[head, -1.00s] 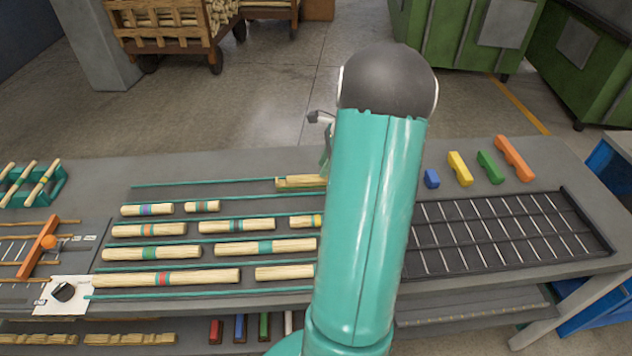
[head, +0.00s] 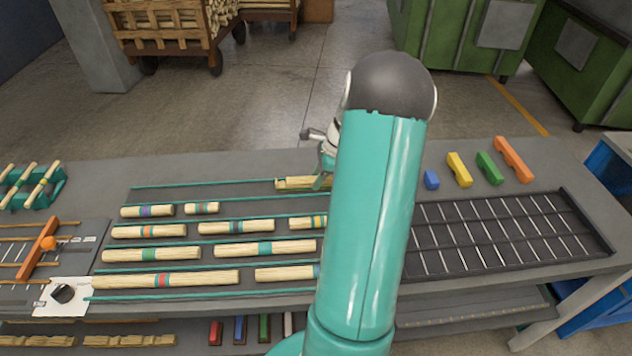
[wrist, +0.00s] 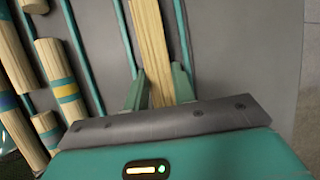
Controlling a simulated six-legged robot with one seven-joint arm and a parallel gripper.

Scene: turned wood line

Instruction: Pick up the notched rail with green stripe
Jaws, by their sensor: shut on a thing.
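A pale wooden rail (head: 291,184) lies in the back row of the bench, with a step at its left end. It also shows in the wrist view (wrist: 152,45), running away between my fingers. My gripper (wrist: 158,88) is shut on this rail, one teal finger on each side. In the head view its fingers are at the rail's right part, mostly hidden behind my arm. I see no green stripe on the part that shows; the rest is hidden by the gripper and arm.
Several striped wooden rods (head: 265,248) lie in rows between teal strips left of my arm. A black gridded tray (head: 500,235) is on the right. Blue, yellow, green and orange notched blocks (head: 489,167) stand behind it. A teal rack (head: 33,192) is at the far left.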

